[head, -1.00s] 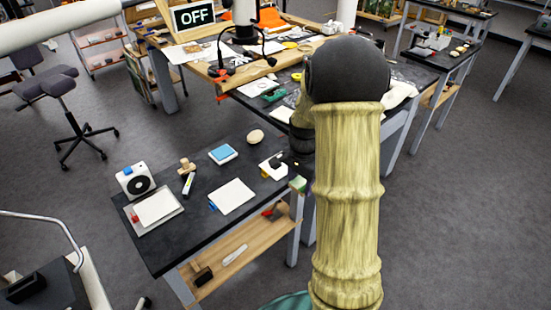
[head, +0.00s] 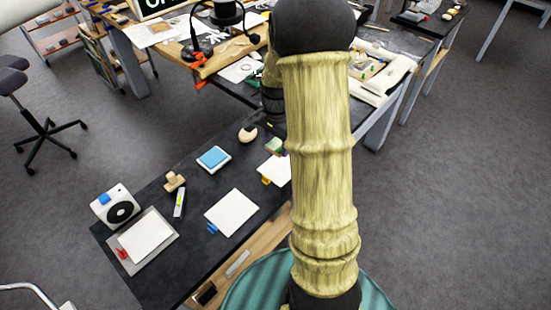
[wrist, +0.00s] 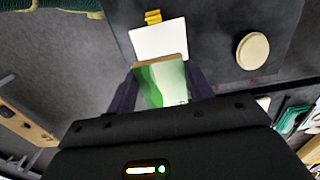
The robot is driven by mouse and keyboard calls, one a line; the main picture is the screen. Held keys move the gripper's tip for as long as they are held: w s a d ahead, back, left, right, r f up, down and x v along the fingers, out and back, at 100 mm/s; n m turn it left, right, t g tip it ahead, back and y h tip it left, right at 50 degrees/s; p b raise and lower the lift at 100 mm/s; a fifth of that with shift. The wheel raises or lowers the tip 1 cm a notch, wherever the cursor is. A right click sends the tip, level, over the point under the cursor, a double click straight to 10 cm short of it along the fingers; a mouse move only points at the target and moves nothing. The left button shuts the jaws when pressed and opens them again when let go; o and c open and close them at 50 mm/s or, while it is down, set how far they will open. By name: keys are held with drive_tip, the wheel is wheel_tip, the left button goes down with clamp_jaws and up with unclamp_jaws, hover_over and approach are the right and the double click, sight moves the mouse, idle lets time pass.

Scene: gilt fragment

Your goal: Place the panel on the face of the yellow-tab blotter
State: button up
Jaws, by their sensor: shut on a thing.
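The panel (wrist: 162,84), painted green and white, is between the fingers of my gripper (wrist: 162,78) in the wrist view. It also shows in the head view (head: 275,146), just left of my arm. The yellow-tab blotter (wrist: 158,42) is a white sheet with a yellow tab, lying on the dark table. In the wrist view the panel overlaps its lower edge; I cannot tell the height between them. In the head view the blotter (head: 275,168) shows beside my arm, which hides its right part. My gripper is mostly hidden there.
A blue-tab blotter (head: 232,212) and a red-tab blotter (head: 147,238) lie on the same table. A round wooden piece (wrist: 253,50) is right of the yellow-tab blotter in the wrist view. A blue-topped block (head: 214,159), wooden blocks (head: 174,181), marker (head: 179,204) and speaker-like box (head: 114,206) stand farther left.

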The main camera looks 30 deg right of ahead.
idle(0.3)
hover_over(276, 171)
drive_tip(key=shift+f+p, duration=0.3)
drive_tip(key=shift+f, duration=2.8)
drive_tip(key=shift+f, duration=1.85)
drive_tip(key=shift+f, duration=0.2)
drive_tip(key=o, duration=1)
drive_tip(key=shift+o, duration=0.2)
drive_tip(key=shift+r, duration=0.1)
